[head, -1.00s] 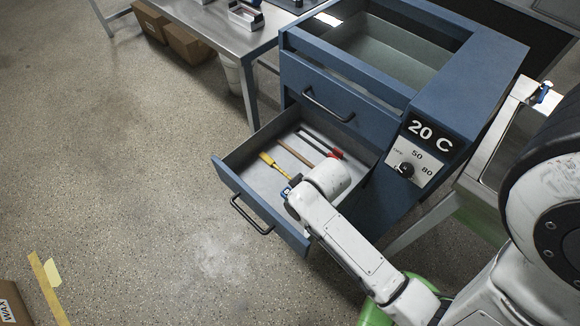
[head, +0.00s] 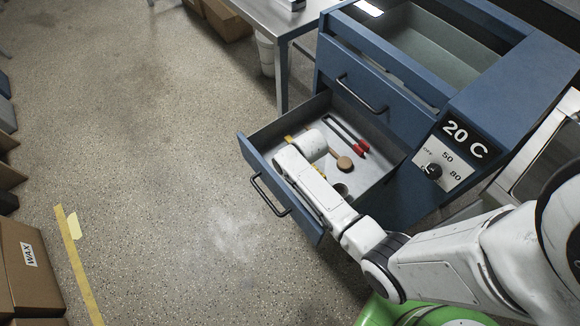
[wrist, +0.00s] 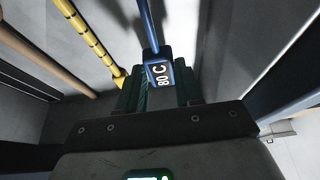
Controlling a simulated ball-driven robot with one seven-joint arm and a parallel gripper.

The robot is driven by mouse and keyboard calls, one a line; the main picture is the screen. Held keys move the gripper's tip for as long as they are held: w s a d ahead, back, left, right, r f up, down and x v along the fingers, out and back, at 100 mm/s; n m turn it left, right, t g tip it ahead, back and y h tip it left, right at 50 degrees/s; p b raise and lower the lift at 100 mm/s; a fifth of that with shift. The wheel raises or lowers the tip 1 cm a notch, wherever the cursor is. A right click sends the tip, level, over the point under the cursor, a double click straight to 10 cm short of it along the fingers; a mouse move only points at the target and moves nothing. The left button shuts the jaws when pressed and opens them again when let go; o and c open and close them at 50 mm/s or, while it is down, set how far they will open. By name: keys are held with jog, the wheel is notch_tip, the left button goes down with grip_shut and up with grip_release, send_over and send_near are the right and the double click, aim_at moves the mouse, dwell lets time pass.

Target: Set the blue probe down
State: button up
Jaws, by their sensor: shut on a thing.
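The blue probe (wrist: 158,72) shows in the wrist view as a thin blue rod with a square head marked "80 C". My gripper (wrist: 161,94) is shut on its head, between the two dark fingertips. The rod points away from the gripper over the grey drawer floor; I cannot tell whether it touches that floor. In the head view my arm reaches over the open blue drawer (head: 277,180) and hides the probe and the fingers.
In the drawer, a yellow tool (wrist: 92,37) lies left of the probe, beside a wooden-handled tool (wrist: 45,60). Red-ended tools (head: 361,146) lie toward the back. The drawer's front and side walls stand close to my arm. A cardboard box marked WAX (head: 30,260) stands on the floor.

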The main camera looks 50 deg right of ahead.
jog(key=shift+w+f, duration=0.1)
jog(key=shift+f, duration=1.6)
jog(key=o, duration=0.9)
jog(key=shift+o, duration=0.2)
jog(key=p+v, duration=0.1)
jog(key=v, duration=1.1)
jog(key=s+a+r+n+g, duration=0.1)
jog(key=s+a+r, duration=0.3)
jog(key=s, duration=0.3)
jog(key=s+a+r+n+g+y, duration=0.1)
jog(key=s+a+r+g, duration=0.1)
jog(key=s+a+r, duration=0.3)
jog(key=s+a, duration=0.2)
jog(key=s, duration=0.1)
jog(key=shift+s+r+n, duration=0.15)
jog(key=shift+s+n, duration=0.05)
jog(key=shift+n, duration=0.2)
